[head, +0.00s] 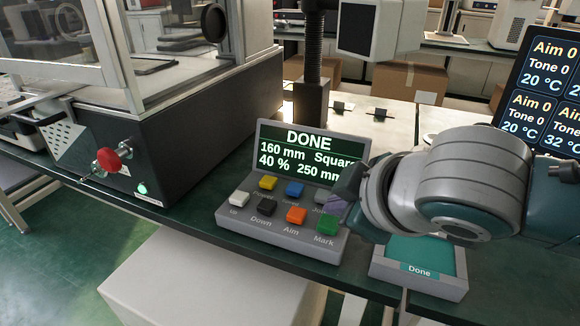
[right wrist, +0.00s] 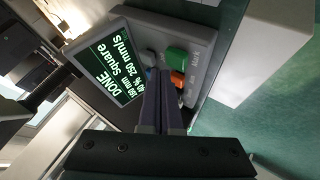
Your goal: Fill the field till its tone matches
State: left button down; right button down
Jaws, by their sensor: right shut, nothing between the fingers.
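A grey control box (head: 290,240) stands on the dark bench, with its screen (head: 309,155) reading DONE, 160 mm, Square, 40 % and 250 mm/s, the unit cut off in the head view. Its buttons include white Up (head: 239,198), black Down (head: 266,210), orange Aim (head: 296,215) and green Mark (head: 327,225), with yellow and blue ones behind. My right gripper (head: 345,192) is shut and empty at the box's right side, over the buttons. In the right wrist view its fingertips (right wrist: 158,72) hide some buttons; contact is unclear. My left gripper is not in view. I cannot make out the field.
A teal tray labelled Done (head: 418,269) is right of the box. A monitor (head: 548,85) shows Aim 0, Tone 0 and temperatures. A glass-sided machine (head: 190,125) with a red knob (head: 108,159) stands left. A threaded column (head: 313,60) rises behind the box.

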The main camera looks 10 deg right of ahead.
aim_at(335, 227)
jog(key=shift+f, duration=0.1)
dwell(0.3)
jog(key=shift+f, duration=0.35)
jog(key=shift+f+b, duration=0.3)
jog(key=shift+f, duration=0.15)
dwell(0.6)
jog(key=shift+r+p, duration=0.85)
jog(key=shift+p, duration=0.25)
jog(key=shift+r, duration=0.1)
notch_tip(335, 227, up, 5)
jog(key=p, duration=0.5)
jog(key=shift+p, duration=0.35)
